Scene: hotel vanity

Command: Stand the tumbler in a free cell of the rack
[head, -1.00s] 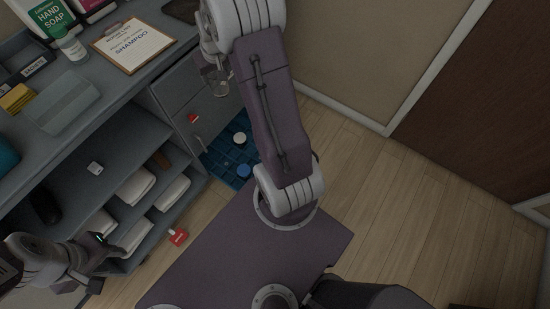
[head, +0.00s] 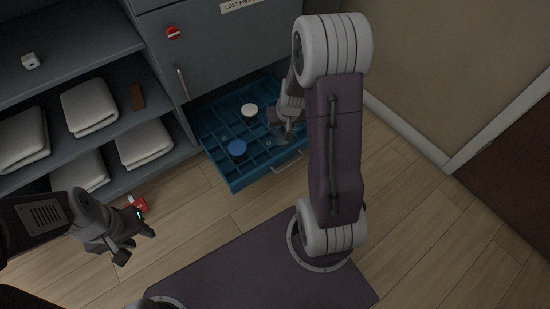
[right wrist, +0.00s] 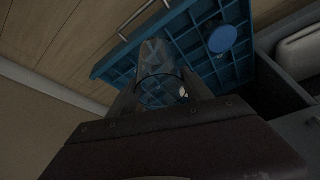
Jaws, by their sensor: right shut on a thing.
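The tumbler (head: 284,134) is clear glass, and my right gripper (head: 286,117) is shut on it over the right part of the blue rack (head: 236,184). The rack is a low tray split into many cells. In the right wrist view the tumbler (right wrist: 158,68) lies between my two fingers (right wrist: 163,96), with the rack's cells (right wrist: 190,42) behind it. I cannot tell whether the tumbler touches the rack. My left gripper (head: 137,244) is open and empty, low at the left, away from the rack.
A white-topped item (head: 250,110) and a blue-topped item (head: 237,148) stand in rack cells; other cells look empty. A grey cabinet (head: 215,45) rises behind the rack. Shelves with folded towels (head: 90,105) are at left. A red tag-like item (head: 138,204) lies on the floor.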

